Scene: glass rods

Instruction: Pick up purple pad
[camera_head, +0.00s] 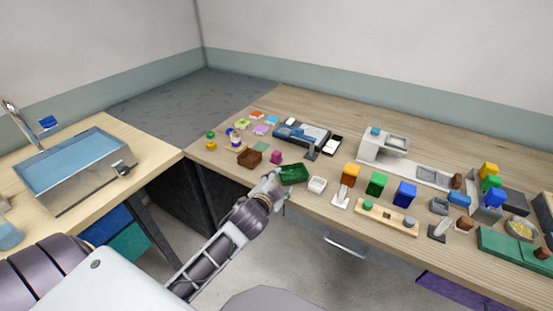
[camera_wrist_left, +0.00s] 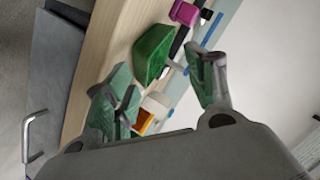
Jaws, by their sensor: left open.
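The purple pad (camera_head: 260,130) is a small flat lilac piece lying on the left part of the wooden table, among other small coloured pads. I cannot make it out in the left wrist view. My left gripper (camera_head: 276,186) is at the table's front edge, beside the green tray and well in front of the pad. In the left wrist view my gripper's two green-padded fingers (camera_wrist_left: 158,72) are spread apart with nothing held between them. My right gripper is in neither view.
A green tray (camera_head: 293,174) is close to my left gripper; a magenta block (camera_head: 276,157) and brown tray (camera_head: 250,158) stand between gripper and pad. A blue-grey device (camera_head: 300,132) is right of the pads. Coloured blocks crowd the table's right. A sink (camera_head: 85,180) is at left.

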